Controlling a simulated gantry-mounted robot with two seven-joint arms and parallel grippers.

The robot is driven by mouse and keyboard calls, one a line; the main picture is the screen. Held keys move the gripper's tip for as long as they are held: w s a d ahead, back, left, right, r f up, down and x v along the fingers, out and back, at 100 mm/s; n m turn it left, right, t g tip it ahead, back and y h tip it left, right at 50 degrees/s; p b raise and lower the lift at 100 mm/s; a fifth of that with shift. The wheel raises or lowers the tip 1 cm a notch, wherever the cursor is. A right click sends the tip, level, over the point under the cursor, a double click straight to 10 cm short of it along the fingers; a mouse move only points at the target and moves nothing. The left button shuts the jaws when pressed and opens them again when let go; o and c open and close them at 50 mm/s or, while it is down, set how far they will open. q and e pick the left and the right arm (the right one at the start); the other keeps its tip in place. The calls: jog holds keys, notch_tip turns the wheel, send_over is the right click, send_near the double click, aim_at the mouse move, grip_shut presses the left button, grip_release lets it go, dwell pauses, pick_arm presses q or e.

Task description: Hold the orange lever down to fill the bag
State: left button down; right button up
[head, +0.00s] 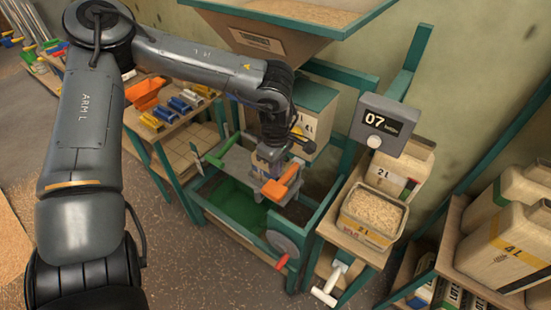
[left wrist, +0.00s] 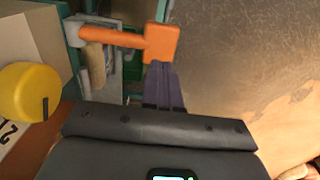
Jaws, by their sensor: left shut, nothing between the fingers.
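The orange lever (head: 283,187) sticks out from the front of the green-framed machine; it also shows in the left wrist view (left wrist: 128,38), with a block-shaped end. My left gripper (head: 268,170) points down beside the lever. In the left wrist view its shut, empty fingers (left wrist: 161,68) reach the lever's block end; I cannot tell whether they touch it. No bag is clearly visible under the spout; my arm and the lever hide part of that area. My right gripper is not in view.
A hopper (head: 262,40) of grain hangs above. An open grain-filled container (head: 373,212) stands on a shelf at right, below a counter display (head: 387,124) reading 07. A grey wheel with an orange handle (head: 281,262) sits low in front. A yellow knob (left wrist: 30,91) is near the left gripper.

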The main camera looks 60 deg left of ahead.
aim_at(275, 189)
pick_arm(q)
notch_tip(275, 189, down, 7)
jog(key=shift+b, duration=0.55)
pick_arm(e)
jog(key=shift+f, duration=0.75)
pick_arm(q)
jog(key=shift+f, duration=0.1)
